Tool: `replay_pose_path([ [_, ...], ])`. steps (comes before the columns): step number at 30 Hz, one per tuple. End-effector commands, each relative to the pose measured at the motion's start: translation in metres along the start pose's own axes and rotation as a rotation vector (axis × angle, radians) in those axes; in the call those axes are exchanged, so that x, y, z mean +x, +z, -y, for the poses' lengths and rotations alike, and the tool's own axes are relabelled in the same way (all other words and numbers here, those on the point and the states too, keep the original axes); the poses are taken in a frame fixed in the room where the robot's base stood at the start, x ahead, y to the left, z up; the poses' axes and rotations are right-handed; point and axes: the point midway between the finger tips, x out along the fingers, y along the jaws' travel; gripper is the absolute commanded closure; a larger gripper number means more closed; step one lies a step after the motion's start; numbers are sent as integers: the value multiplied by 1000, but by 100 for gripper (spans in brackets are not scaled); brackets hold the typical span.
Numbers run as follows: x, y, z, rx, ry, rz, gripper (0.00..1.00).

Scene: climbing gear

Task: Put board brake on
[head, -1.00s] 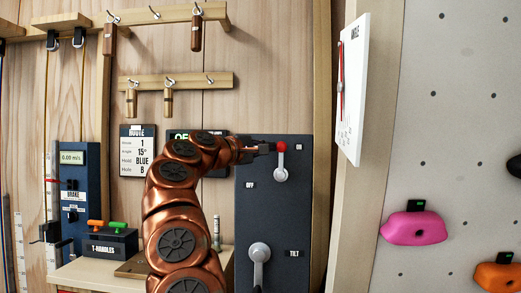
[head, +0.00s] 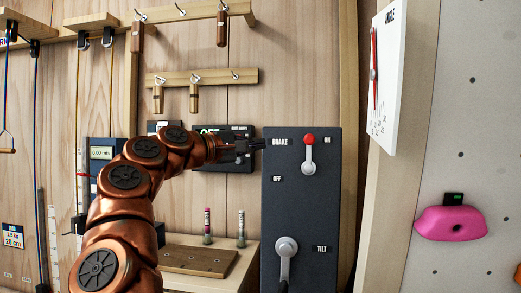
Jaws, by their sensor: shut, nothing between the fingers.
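The brake lever (head: 309,155) is on the dark control panel (head: 300,220). Its red knob (head: 309,139) points straight up, beside the ON label (head: 327,140). The OFF label (head: 277,178) is lower left of the lever. The BRAKE label (head: 280,142) lies between my gripper and the knob. My gripper (head: 258,143) is shut and empty at the panel's upper left edge, left of the knob and apart from it in the picture.
A grey TILT lever (head: 286,248) is lower on the same panel. A white angle board (head: 388,75) juts out at right. Below my arm, a low bench holds a brown board (head: 198,261) and two markers. A pink climbing hold (head: 451,222) is far right.

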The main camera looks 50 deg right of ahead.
Motion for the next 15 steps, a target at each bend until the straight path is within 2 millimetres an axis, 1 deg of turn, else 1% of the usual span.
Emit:
replay_pose_path([
  [1, -6, 0, 1, 0, 1, 0, 100],
  [6, -14, -1, 1, 0, 0, -3, 100],
  [15, -15, -1, 0, 0, 0, -5, 100],
])
